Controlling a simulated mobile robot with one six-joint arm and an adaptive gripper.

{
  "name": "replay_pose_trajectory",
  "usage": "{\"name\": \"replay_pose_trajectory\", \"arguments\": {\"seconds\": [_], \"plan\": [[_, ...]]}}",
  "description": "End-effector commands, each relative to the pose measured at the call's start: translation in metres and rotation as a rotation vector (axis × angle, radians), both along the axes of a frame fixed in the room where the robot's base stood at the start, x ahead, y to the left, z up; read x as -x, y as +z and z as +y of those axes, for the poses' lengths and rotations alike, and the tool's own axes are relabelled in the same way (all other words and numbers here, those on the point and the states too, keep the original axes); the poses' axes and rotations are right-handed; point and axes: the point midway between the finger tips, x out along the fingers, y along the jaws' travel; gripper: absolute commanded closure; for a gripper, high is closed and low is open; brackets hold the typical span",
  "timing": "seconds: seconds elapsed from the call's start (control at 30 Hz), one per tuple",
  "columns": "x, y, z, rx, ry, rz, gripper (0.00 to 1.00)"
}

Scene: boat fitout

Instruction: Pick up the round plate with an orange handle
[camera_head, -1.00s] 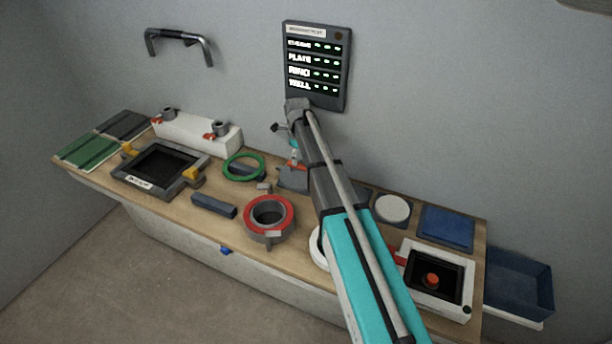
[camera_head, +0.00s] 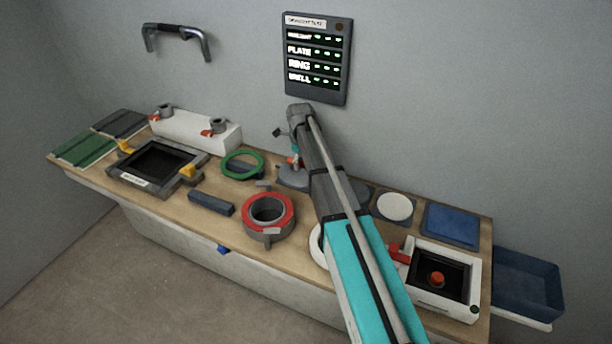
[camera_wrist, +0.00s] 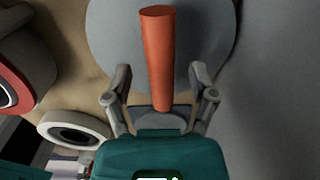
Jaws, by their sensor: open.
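The round grey plate (camera_wrist: 110,35) fills the upper middle of the wrist view. Its upright orange handle (camera_wrist: 158,50) stands between the two fingers of my gripper (camera_wrist: 160,84). The fingers are open, one on each side of the handle, with gaps visible on both sides. In the head view the plate (camera_head: 291,179) lies on the bench near the wall, partly hidden by my arm. Only a small part of the handle shows there.
A red-topped grey ring (camera_head: 267,212) stands in front of the plate, and a green ring (camera_head: 242,165) lies to its left. A white disc (camera_head: 395,206) and a white box (camera_head: 460,295) are to the right. The wall stands close behind.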

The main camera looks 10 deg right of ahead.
Motion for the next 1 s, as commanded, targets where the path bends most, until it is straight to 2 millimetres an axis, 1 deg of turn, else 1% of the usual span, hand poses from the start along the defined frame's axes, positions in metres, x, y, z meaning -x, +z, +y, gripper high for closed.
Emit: {"name": "replay_pose_trajectory", "arguments": {"seconds": [0.03,0.17,0.8,0.87,1.0], "plan": [[0.0001,-0.0060,0.0001,0.000,0.000,0.000,0.26],[0.0000,-0.0094,0.0000,0.000,0.000,0.000,0.26],[0.0000,-0.0092,-0.0003,0.000,-0.001,0.000,0.26],[0.0000,-0.0092,-0.0003,0.000,-0.001,0.000,0.37],[-0.0001,-0.0092,-0.0004,0.000,-0.001,0.000,0.63]]}}
